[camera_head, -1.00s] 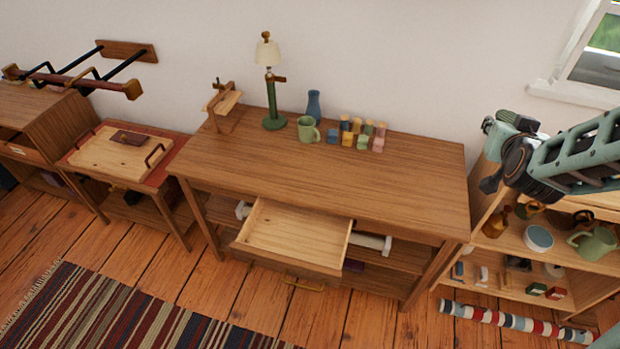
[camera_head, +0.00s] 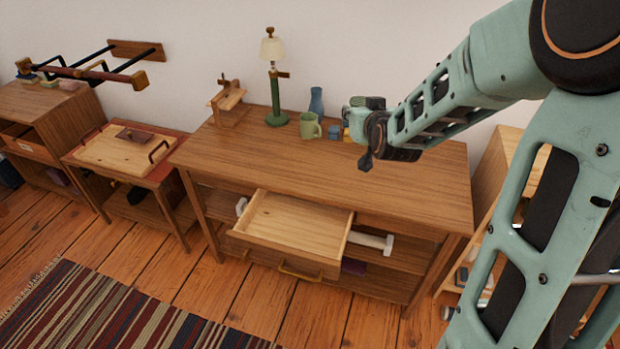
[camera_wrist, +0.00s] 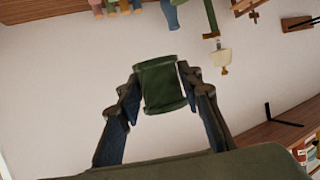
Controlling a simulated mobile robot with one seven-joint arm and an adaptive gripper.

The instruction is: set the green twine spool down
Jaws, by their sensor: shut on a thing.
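The green twine spool (camera_wrist: 162,88) is between the two fingers of my gripper (camera_wrist: 160,92) in the wrist view. My gripper is shut on it, with one finger on each side. In the head view my wrist is over the back right part of the wooden desk (camera_head: 300,170). I cannot make out the spool in the head view.
An empty drawer (camera_head: 290,225) is pulled out in front. The desk's front top is clear. A shelf (camera_head: 492,180) stands right.

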